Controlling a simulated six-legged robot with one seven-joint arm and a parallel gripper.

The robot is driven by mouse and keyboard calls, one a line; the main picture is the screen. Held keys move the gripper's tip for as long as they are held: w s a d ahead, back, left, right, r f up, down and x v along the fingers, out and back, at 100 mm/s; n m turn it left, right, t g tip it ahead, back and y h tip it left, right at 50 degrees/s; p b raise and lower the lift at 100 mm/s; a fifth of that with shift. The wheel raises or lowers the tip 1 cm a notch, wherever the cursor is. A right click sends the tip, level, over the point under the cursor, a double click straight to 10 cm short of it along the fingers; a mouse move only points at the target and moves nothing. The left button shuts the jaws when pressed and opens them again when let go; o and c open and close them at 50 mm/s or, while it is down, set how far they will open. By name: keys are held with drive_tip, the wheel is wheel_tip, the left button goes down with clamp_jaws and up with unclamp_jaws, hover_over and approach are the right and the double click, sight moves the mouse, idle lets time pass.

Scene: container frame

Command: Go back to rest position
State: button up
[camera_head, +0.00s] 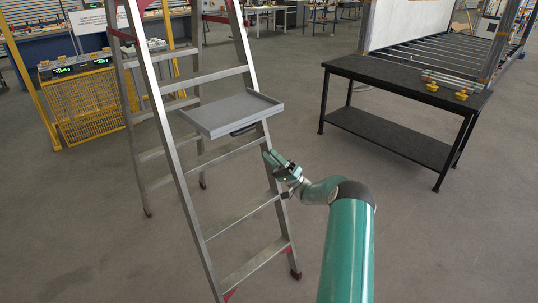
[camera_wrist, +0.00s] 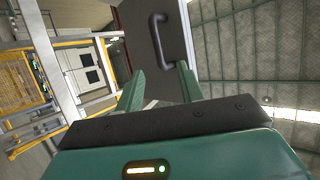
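My gripper (camera_head: 276,158) is at the end of my teal arm, beside the right rail of the stepladder in the head view. In the wrist view my gripper (camera_wrist: 158,78) has its two green fingers apart, with nothing held between them. A grey tray (camera_head: 232,112) rests on the stepladder (camera_head: 160,110) above and to the left of my gripper. In the wrist view the tray's underside or side (camera_wrist: 135,35) with a dark handle (camera_wrist: 160,40) shows just beyond the fingertips, apart from them.
A black two-level table (camera_head: 400,80) stands at the right, with yellow-ended bars (camera_head: 450,82) on top. A yellow mesh cage (camera_head: 88,105) is behind the ladder at the left. A metal container frame (camera_head: 440,55) is at the back right. The floor between ladder and table is clear.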

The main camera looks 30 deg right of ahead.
idle(0.3)
drive_tip(key=w+a+r+n+g+y, duration=0.25)
drive_tip(key=a+r+g, duration=0.3)
drive_tip(key=a, duration=0.35)
drive_tip(key=s+a+r+n+g+h, duration=0.1)
drive_tip(key=s+a+r+g+h, duration=0.2)
drive_tip(key=a, duration=0.5)
drive_tip(key=s+a+r+n+g+h, duration=0.1)
drive_tip(key=s+a+g, duration=0.2)
drive_tip(key=a+g, duration=0.3)
drive_tip(key=s+a+r+g+h, duration=0.2)
drive_tip(key=s+a+g, duration=0.1)
drive_tip(key=a, duration=0.6)
drive_tip(key=s+a+r+g+h, duration=0.1)
drive_tip(key=s+a+h, duration=0.25)
drive_tip(key=s, duration=0.35)
drive_tip(key=s+a+r+g+h, duration=0.1)
drive_tip(key=s+a+h, duration=0.1)
drive_tip(key=s+h, duration=0.35)
drive_tip(key=s+d+t+h, duration=0.4)
drive_tip(key=s+t+h, duration=0.1)
drive_tip(key=s, duration=1.1)
drive_tip(key=shift+d+h, duration=0.2)
drive_tip(key=shift+h, duration=0.15)
